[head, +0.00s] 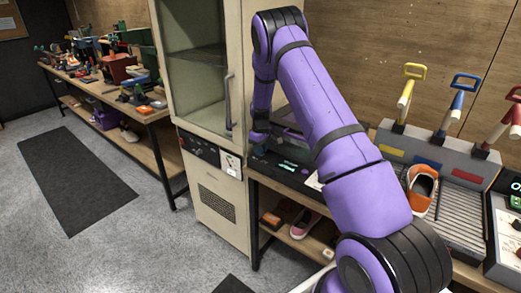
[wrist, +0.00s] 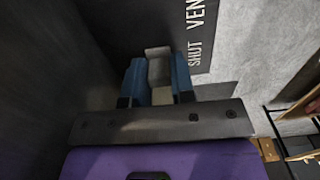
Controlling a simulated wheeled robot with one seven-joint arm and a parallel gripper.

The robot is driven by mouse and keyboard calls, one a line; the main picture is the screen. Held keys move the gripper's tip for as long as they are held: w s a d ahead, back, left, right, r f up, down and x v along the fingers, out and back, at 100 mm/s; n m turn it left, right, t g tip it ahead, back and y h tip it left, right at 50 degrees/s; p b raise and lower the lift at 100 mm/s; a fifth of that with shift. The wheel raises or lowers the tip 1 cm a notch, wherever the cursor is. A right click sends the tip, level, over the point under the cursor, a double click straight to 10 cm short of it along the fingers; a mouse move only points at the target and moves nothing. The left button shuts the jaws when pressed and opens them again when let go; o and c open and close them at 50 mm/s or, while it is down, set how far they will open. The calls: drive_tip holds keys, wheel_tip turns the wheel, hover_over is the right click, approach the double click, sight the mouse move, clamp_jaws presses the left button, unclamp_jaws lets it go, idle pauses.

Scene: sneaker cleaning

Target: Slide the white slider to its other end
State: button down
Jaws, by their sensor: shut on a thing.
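The white slider (wrist: 159,68) is a small pale block in the wrist view, beside a dark panel (wrist: 200,25) lettered "SHUT" and "VEN", the rest cut off. My gripper (wrist: 157,82) has one blue finger on each side of the slider and is shut on it. The slider's track and its ends are hidden or too dark to tell. In the head view my purple arm reaches down beside the tall cream cabinet (head: 242,110); the slider cannot be made out there.
The cabinet has a glass door and a handle (head: 228,102). Right of it is a bench with a dark device (head: 283,172), an orange shoe (head: 421,188) and coloured levers (head: 406,92). Another cluttered bench (head: 110,85) is at the left.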

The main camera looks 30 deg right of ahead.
sight(270, 158)
drive_tip(key=shift+s+d, duration=0.25)
drive_tip(key=shift+s, duration=0.5)
drive_tip(key=shift+s+d, duration=0.3)
drive_tip(key=shift+s, duration=0.4)
drive_tip(key=shift+s+d, duration=0.25)
drive_tip(key=shift+s, duration=0.5)
drive_tip(key=c, duration=1)
unclamp_jaws()
drive_tip(key=shift+s+d, duration=0.1)
drive_tip(key=shift+s, duration=0.05)
drive_tip(key=shift+o, duration=0.2)
drive_tip(key=shift+r, duration=0.1)
drive_tip(key=shift+r, duration=0.3)
wheel_tip(270, 158, up, 10)
